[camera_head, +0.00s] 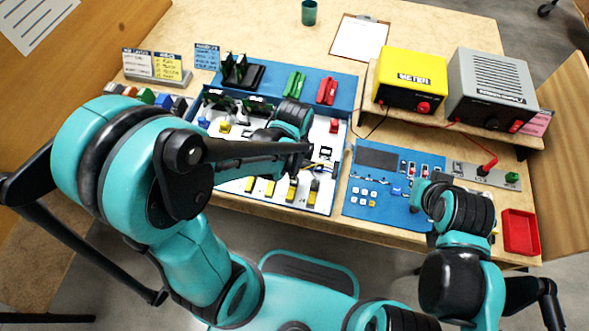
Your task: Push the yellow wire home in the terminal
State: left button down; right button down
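A thin yellow wire (318,167) shows among darker wires at the right side of the white-floored analyser case (338,172). Its end and the terminal are too small and too covered to make out. My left arm reaches across the case from the left, and its teal wrist (292,113) is over the middle of the case.
A yellow meter (411,78) and grey power supply (490,88) stand on a wooden shelf behind the panel (372,200). Red and black leads hang there. A red tray (520,232) is at the right edge.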

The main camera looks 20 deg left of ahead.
pick_arm(q)
jog(key=shift+f, duration=0.25)
jog(key=shift+f+b, duration=0.35)
jog(key=shift+b, duration=0.25)
jog(key=shift+f+b, duration=0.5)
jog(key=shift+f, duration=0.05)
jog(key=c, duration=1.2)
grip_release()
jog(key=shift+o, duration=0.2)
jog(key=shift+r, duration=0.2)
jog(key=shift+r+p, duration=3.05)
jog(key=shift+r, duration=0.35)
